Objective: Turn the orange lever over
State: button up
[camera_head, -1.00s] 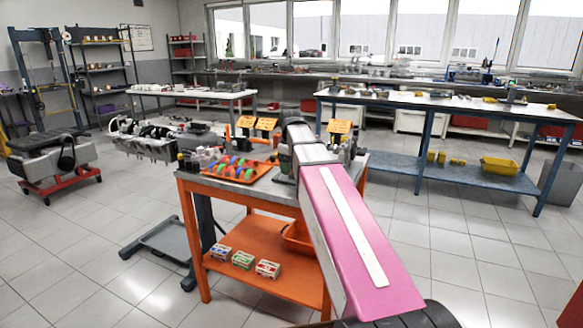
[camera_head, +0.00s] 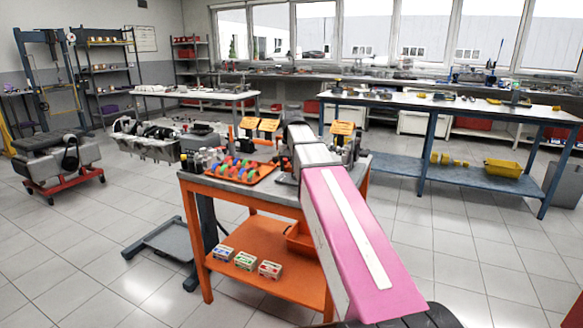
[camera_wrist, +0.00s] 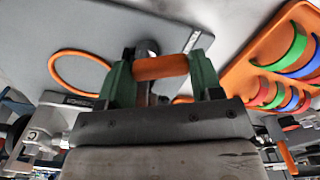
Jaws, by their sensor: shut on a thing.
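The orange lever (camera_wrist: 160,67) is a short rounded orange bar, seen in the wrist view between the green fingers of my gripper (camera_wrist: 163,80). The fingers are shut on it, one at each side. A dark round part and a bright metal piece show behind the lever; how it joins them is partly hidden. In the head view my pink and white arm reaches over the orange cart (camera_head: 262,246) and hides the lever and most of the gripper.
An orange tray (camera_head: 218,171) of coloured rings lies on the cart's left side; it also shows in the wrist view (camera_wrist: 240,72). An orange ring (camera_wrist: 52,72) lies on the grey top. Small boxes (camera_head: 245,260) sit on the lower shelf.

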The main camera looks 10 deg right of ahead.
jog(key=m, duration=0.5)
jog(key=shift+w+d, duration=0.2)
jog(key=shift+w, duration=0.15)
jog(key=shift+m, duration=0.3)
jog(key=o, duration=0.9)
notch_tip(320, 180, up, 11)
jog(key=shift+f, duration=0.1)
